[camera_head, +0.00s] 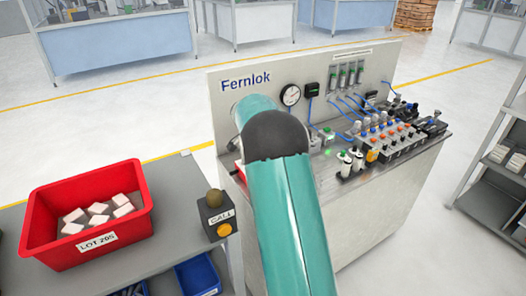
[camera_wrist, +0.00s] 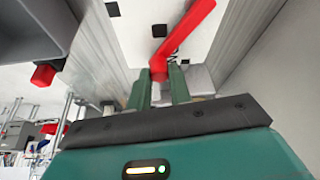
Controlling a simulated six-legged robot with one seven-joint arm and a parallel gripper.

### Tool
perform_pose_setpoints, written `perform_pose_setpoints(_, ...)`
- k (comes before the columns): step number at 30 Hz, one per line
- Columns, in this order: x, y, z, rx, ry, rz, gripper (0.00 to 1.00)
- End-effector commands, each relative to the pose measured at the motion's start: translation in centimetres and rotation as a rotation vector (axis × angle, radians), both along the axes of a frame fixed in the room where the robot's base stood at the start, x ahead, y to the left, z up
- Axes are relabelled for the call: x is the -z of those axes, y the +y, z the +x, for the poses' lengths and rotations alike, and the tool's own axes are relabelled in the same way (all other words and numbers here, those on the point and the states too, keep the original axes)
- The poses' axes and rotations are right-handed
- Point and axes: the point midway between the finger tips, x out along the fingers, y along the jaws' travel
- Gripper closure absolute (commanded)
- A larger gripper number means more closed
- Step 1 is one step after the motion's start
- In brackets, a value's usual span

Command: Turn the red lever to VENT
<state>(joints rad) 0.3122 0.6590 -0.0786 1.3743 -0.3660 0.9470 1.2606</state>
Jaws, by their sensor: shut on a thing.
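The red lever (camera_wrist: 184,36) shows in the wrist view as a long flat bar, slanting from upper right down to a thicker lower end. My gripper (camera_wrist: 160,80) has its two greenish fingers at that lower end, one on each side, and is shut on the lever. In the head view my teal arm reaches to the Fernlok bench (camera_head: 262,89) and hides my gripper there. A small red patch shows left of the arm; I cannot tell whether it is the lever. No VENT mark is readable in either view.
The bench carries a gauge (camera_head: 290,95), blue tubes and several valves to the arm's right. A red bin (camera_head: 130,240) of white blocks and a CALL box (camera_head: 217,216) stand on the grey table (camera_head: 190,180) at left. Shelving (camera_head: 500,165) stands at right.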

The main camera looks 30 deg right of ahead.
Motion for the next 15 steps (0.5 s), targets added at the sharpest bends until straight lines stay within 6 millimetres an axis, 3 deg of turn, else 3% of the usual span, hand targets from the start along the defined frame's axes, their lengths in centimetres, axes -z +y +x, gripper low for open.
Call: perform_pose_setpoints(15, 0.0, 2.9, -1.7, 0.489, -0.002, -0.001, 1.00)
